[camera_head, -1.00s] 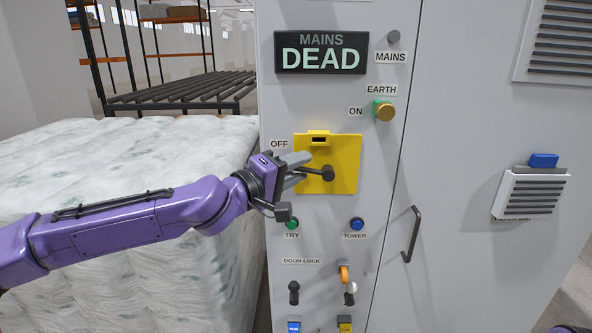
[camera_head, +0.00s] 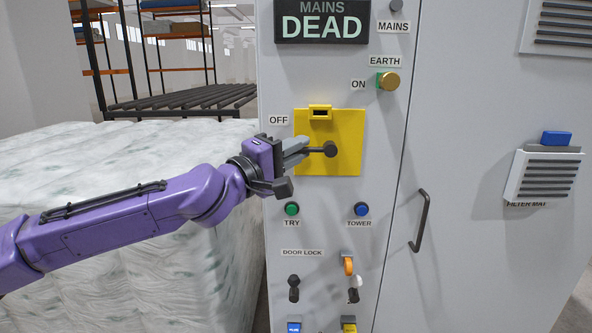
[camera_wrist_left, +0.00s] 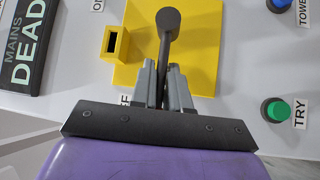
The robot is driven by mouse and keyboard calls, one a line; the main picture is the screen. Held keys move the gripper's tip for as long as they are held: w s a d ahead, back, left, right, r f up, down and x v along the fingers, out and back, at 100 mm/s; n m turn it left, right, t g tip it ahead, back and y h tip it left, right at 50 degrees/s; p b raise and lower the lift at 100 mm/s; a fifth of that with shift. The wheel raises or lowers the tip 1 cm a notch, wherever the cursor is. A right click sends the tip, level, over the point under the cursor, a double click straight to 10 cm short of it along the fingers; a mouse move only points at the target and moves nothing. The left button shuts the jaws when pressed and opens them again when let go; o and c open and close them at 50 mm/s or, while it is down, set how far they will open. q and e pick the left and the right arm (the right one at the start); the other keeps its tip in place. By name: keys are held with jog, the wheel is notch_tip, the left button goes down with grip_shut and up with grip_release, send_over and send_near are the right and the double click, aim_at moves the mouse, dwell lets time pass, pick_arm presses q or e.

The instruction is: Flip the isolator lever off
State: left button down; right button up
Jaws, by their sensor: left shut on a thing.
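The isolator lever (camera_head: 330,149) is a dark rod with a round dark end, on a yellow plate (camera_head: 345,121) on the grey cabinet. It points left, roughly level, below the OFF label (camera_head: 279,120). My left gripper (camera_head: 300,148) comes in from the left and is shut on the lever's rod. In the left wrist view the lever (camera_wrist_left: 167,32) runs between the two grey fingers of the gripper (camera_wrist_left: 168,88). The MAINS display (camera_head: 321,24) reads DEAD. The ON label (camera_head: 358,84) is up and to the right. My right gripper is out of view.
Below the plate are a green TRY button (camera_head: 292,209), a blue TOWER button (camera_head: 361,209) and door lock toggles (camera_head: 294,288). A gold earth knob (camera_head: 388,82) is above right. A door handle (camera_head: 420,221) sticks out at right. A wrapped pale stack (camera_head: 110,150) stands left.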

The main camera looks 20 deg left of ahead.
pick_arm(q)
jog(key=shift+f, duration=0.1)
jog(key=c, duration=1.2)
grip_release()
jog(key=shift+c, duration=0.2)
jog(key=shift+s+a, duration=0.1)
jog(key=p+v, duration=0.1)
jog(key=v, duration=0.9)
jog(key=shift+f+p, duration=0.2)
jog(key=shift+p, duration=0.1)
jog(key=shift+s, duration=0.15)
